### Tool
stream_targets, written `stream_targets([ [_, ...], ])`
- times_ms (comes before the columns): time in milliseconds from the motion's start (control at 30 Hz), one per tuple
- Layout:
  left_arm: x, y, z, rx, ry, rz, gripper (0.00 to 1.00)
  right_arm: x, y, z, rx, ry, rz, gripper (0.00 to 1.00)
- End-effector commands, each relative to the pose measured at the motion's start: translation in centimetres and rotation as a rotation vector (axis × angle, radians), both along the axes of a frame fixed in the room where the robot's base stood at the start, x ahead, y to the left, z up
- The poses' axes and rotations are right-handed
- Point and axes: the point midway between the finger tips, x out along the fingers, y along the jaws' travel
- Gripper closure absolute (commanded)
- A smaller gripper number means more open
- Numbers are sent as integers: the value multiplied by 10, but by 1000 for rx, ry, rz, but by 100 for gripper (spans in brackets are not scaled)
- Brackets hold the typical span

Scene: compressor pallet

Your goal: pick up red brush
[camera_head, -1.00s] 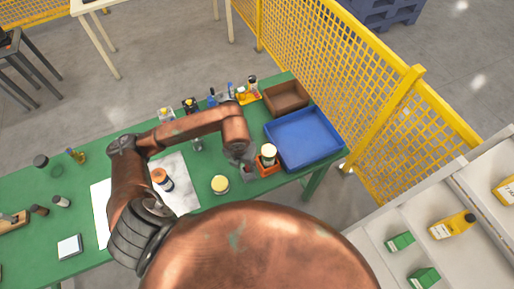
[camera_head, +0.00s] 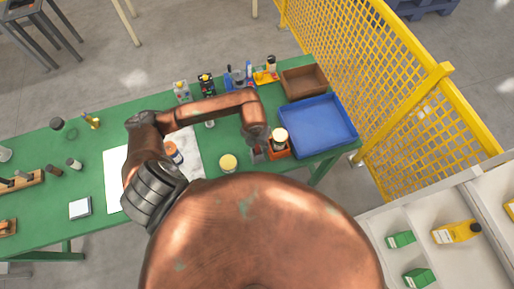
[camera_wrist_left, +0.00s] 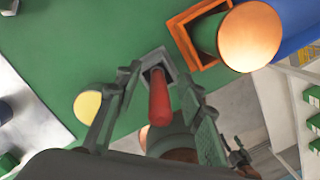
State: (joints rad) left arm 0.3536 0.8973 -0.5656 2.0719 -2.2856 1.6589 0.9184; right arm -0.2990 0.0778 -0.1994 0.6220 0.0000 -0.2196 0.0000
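The red brush (camera_wrist_left: 160,98) shows as a red handle in the left wrist view, standing in a small grey square holder (camera_wrist_left: 156,65). Its lower end is hidden inside the holder. My left gripper (camera_wrist_left: 163,82) is open, with one finger on each side of the handle and gaps visible between. In the head view my left gripper (camera_head: 257,150) is over the green table beside the orange box, and the brush cannot be made out there. My right gripper is not in view.
Right beside the holder is an orange box (camera_head: 277,152) with a cream-topped container (camera_head: 279,135). A yellow-topped jar (camera_head: 228,162) stands to the left. A blue tray (camera_head: 318,125) and brown tray (camera_head: 304,82) lie beyond. Yellow mesh fencing (camera_head: 350,60) borders the table's right end.

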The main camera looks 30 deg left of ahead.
Motion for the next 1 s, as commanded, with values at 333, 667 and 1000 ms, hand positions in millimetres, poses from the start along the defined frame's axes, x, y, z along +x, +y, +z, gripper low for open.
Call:
stream_targets([
  [333,0,0,-2,0,0,-1,71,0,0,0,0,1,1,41],
  [667,0,0,-2,1,0,-1,94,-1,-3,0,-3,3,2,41],
  [1000,0,0,-1,0,0,-1,100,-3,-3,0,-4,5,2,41],
])
